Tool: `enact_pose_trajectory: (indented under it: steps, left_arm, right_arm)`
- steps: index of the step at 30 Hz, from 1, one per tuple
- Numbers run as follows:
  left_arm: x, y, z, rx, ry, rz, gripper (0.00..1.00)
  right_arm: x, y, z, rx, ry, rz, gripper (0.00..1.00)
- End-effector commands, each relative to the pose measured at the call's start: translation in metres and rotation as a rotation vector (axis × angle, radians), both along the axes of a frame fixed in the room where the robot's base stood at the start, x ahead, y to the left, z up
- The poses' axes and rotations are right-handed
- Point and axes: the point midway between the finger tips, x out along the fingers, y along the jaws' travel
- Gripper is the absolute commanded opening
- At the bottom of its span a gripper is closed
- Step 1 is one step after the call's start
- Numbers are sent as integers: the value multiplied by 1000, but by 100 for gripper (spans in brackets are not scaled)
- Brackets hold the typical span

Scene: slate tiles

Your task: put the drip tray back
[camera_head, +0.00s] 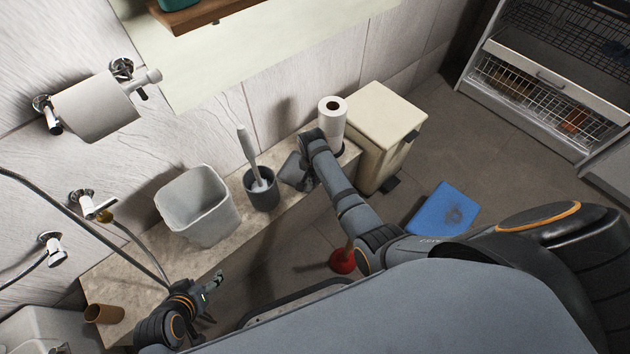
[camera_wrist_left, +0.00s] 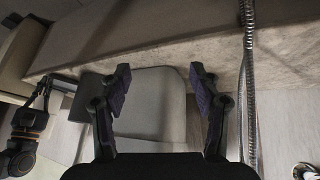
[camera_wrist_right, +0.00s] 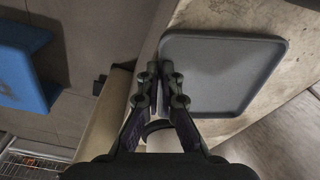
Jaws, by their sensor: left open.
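The drip tray is a shallow dark grey square tray with rounded corners (camera_wrist_right: 222,75) in the right wrist view. It is over the stone ledge; I cannot tell whether it touches it. In the head view only a small grey part (camera_head: 294,170) shows beside my right wrist. My right gripper (camera_wrist_right: 158,72) is closed around the tray's left rim, with one finger over the tray and one outside. In the head view those fingers are mostly hidden by the arm. My left gripper (camera_head: 213,297) is open and empty, low beside the front of the ledge; its spread fingers also show in the left wrist view (camera_wrist_left: 157,80).
On the ledge (camera_head: 130,265) stand a whitish bin (camera_head: 198,210), a toilet brush holder (camera_head: 261,190) and paper rolls (camera_head: 331,118). A cream pedal bin (camera_head: 383,125) stands at its right end. A hose (camera_wrist_left: 249,80) hangs near my left gripper. A red plunger (camera_head: 342,262) and blue mat (camera_head: 443,208) are on the floor.

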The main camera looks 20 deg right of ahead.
Motion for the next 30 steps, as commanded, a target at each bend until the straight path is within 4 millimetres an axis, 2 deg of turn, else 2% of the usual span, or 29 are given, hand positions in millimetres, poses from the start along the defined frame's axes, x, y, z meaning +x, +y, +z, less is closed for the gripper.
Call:
enact_pose_trajectory:
  steps: [7, 9, 13, 23, 28, 30]
  left_arm:
    - [2, 0, 2, 1, -8, 1, 63]
    - [2, 0, 2, 1, -8, 1, 63]
    - [2, 0, 2, 1, -8, 1, 63]
    - [2, 0, 3, 1, -5, 0, 63]
    - [-19, 3, 10, 21, 139, -17, 63]
    - [-21, 5, 19, 34, 184, -23, 63]
  right_arm:
    - [0, 0, -1, 0, 0, 0, 0]
    - [0, 0, -1, 1, -1, 0, 12]
    - [0, 0, -1, 1, -1, 0, 28]
    - [0, 0, 2, 1, -1, 0, 28]
    - [-1, 3, 39, 3, -4, -1, 28]
    - [-3, 4, 58, 2, -4, -1, 28]
